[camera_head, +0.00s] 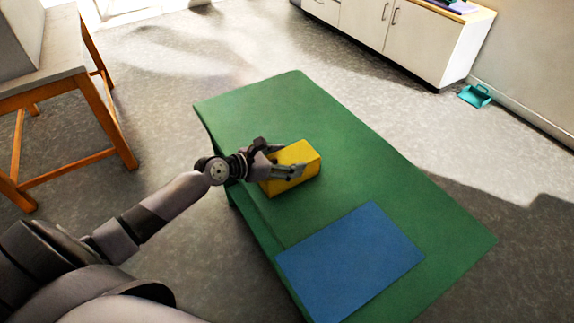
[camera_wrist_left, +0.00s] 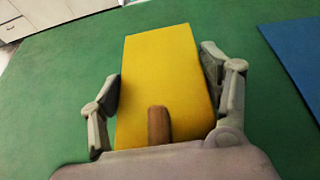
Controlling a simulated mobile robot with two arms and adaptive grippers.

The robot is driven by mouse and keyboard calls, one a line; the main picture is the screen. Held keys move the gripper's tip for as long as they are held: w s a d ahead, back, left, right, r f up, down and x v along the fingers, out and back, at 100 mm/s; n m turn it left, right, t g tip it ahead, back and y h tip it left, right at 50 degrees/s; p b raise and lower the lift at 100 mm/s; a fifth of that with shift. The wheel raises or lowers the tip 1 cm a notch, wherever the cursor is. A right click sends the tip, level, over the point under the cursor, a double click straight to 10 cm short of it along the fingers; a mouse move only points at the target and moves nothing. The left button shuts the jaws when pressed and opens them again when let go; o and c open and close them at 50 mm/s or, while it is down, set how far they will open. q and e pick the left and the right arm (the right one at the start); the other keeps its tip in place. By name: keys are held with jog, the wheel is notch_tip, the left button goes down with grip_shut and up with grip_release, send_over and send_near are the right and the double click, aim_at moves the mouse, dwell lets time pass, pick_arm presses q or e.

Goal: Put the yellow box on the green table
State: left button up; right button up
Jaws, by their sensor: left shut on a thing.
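The yellow box (camera_head: 298,153) is at the left part of the green table (camera_head: 370,150) in the head view. My left gripper (camera_head: 283,168) is shut on it, with one finger on each side. In the left wrist view the yellow box (camera_wrist_left: 165,75) lies between the two fingers of my left gripper (camera_wrist_left: 160,90), with green table surface (camera_wrist_left: 60,85) around it. The box looks to be on or very close to the table top; I cannot tell if its underside touches. My right gripper is not in view.
A flat blue sheet (camera_head: 350,260) lies on the green table's near part; it also shows in the left wrist view (camera_wrist_left: 298,45). An orange-legged table (camera_head: 95,100) stands at the left. White cabinets (camera_head: 400,35) and a teal dustpan (camera_head: 475,96) are behind. The table's right part is clear.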

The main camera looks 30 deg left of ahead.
pick_arm(q)
jog(key=shift+f, duration=0.8)
jog(key=shift+f, duration=0.15)
jog(key=o, duration=1.6)
jog(key=shift+c, duration=0.2)
